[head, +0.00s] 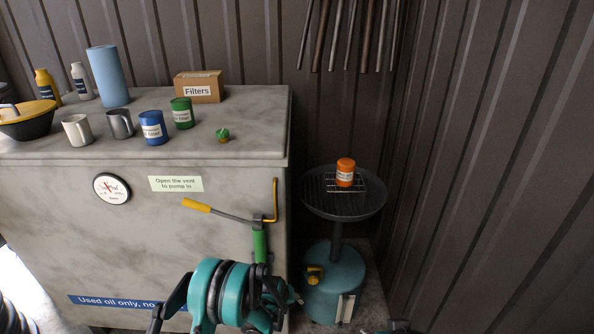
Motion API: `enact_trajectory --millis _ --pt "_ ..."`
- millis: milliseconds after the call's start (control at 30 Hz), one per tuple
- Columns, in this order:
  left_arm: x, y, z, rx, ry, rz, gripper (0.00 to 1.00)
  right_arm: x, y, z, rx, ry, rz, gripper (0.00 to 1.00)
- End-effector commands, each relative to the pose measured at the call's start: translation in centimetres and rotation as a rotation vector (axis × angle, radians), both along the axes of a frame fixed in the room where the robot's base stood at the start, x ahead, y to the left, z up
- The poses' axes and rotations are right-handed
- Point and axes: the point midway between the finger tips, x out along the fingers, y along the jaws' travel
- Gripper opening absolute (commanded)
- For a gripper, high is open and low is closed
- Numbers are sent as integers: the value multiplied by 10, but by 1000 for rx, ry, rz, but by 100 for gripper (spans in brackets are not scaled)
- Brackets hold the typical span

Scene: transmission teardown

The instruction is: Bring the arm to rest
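A teal and black mechanism (206,292) with round discs and dark links is at the bottom middle, cut off by the frame edge.
A grey marble-like tank (230,148) carries mugs, cans, bottles, a blue roll and a Filters box (198,87). A hand pump (260,243) is at its front. An orange can (345,171) stands on the round drain dish (318,205). Rods (335,30) hang above.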

Motion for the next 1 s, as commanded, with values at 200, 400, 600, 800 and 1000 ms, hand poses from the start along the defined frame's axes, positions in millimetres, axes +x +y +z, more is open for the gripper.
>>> enact_trajectory --millis 200,400,600,800,1000 --pt "1 7 28 7 -11 2 59 1 0 0 0 -1 0 40" --pt "-1 16 67 17 -25 4 59 0 0 0 0 0 0 40" --pt "-12 32 122 34 -46 7 59 0 0 0 0 0 0 40" --pt "-45 59 202 61 -81 11 59 0 0 0 0 0 0 40" --pt "-99 88 271 97 -119 16 59 0 0 0 0 0 0 40"
